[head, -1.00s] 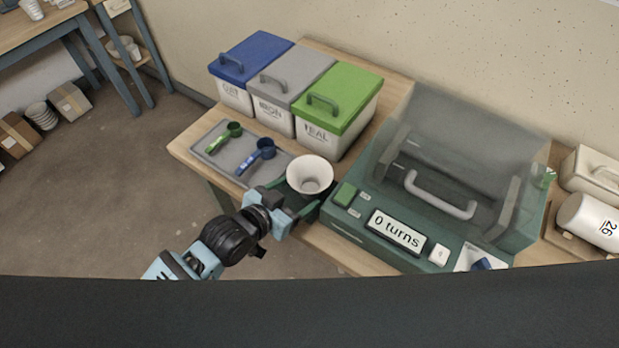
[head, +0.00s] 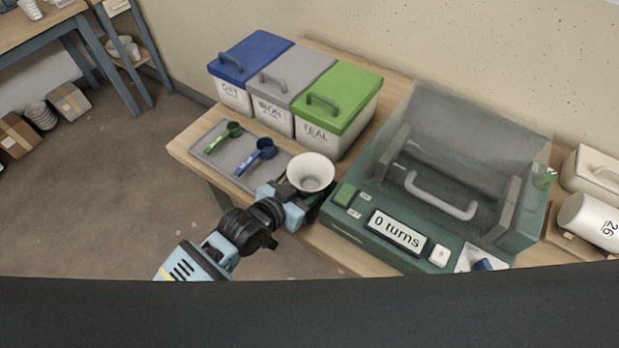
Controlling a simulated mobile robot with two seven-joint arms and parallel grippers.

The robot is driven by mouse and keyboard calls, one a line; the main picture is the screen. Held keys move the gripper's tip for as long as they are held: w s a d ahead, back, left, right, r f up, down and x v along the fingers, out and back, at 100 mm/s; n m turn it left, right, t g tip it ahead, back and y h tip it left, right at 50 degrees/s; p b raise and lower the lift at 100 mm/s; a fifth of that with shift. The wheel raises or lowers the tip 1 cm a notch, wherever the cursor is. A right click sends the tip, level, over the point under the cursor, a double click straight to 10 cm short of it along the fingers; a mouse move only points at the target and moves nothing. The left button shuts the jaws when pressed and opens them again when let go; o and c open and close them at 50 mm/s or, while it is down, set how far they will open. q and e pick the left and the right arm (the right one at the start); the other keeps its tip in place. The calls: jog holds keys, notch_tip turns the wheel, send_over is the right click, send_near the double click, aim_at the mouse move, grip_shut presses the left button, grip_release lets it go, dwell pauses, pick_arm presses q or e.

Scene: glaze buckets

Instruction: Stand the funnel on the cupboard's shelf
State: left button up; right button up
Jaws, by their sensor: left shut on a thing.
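The white funnel (head: 311,172) stands upright with its wide mouth up, at the front edge of the table, between the grey tray and the green machine. My left gripper (head: 304,204) is at the funnel's lower part, shut on it; the fingertips are partly hidden under the funnel's rim. I cannot tell whether the funnel's foot touches anything below. My right gripper is not in view. I cannot make out the cupboard's shelf.
A grey tray (head: 213,167) holds a green scoop (head: 222,137) and a blue scoop (head: 252,155). Blue, grey and green lidded buckets (head: 331,137) stand behind. The green machine (head: 349,229) with a clear cover is close on the right. A white bottle (head: 592,222) lies far right.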

aim_at(304, 178)
pick_arm(q)
jog(key=shift+r, duration=0.1)
jog(key=shift+c, duration=0.3)
